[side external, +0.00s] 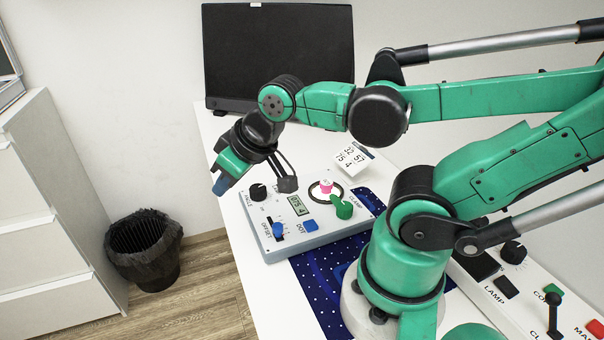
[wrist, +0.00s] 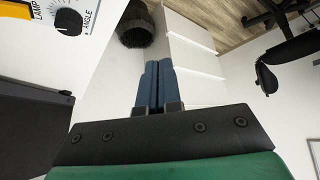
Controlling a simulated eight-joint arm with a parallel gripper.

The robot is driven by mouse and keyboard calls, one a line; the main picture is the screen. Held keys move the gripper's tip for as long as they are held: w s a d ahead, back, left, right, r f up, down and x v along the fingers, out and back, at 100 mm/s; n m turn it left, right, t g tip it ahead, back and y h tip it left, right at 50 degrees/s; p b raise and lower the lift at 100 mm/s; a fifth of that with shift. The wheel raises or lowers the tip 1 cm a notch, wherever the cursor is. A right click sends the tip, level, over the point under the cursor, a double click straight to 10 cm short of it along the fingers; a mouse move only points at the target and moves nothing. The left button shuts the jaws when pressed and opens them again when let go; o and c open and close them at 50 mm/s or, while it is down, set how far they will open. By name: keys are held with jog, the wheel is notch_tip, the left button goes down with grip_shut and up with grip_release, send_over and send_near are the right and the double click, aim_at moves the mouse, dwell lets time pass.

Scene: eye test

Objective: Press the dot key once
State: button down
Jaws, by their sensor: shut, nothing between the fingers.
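The dot key (side external: 310,225) is a small blue square button on the light grey control panel (side external: 330,234), beside its DOT label. It looks unobstructed in the side view, and it is out of sight in the wrist view. My gripper (side external: 219,187) is beyond the left edge of the panel, well away from the key, with its blue fingers pointing down and left. In the wrist view the gripper's two blue fingers (wrist: 156,66) lie side by side, shut and empty.
The panel also carries a black knob (side external: 258,192), blue slider (side external: 278,230), small display (side external: 299,206), green handle (side external: 342,208) and pink piece (side external: 326,186). A number card (side external: 354,158) stands behind. A monitor (side external: 280,50), another panel (side external: 530,290) and floor bin (side external: 146,247) surround the area.

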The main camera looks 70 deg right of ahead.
jog(key=shift+r, duration=0.1)
notch_tip(320, 180, up, 4)
jog(key=n+g, duration=0.7)
jog(key=n, duration=0.2)
send_over(307, 225)
jog(key=shift+w+d+r, duration=0.1)
jog(key=shift+f, duration=7)
jog(key=shift+f, duration=0.95)
jog(key=shift+r, duration=0.15)
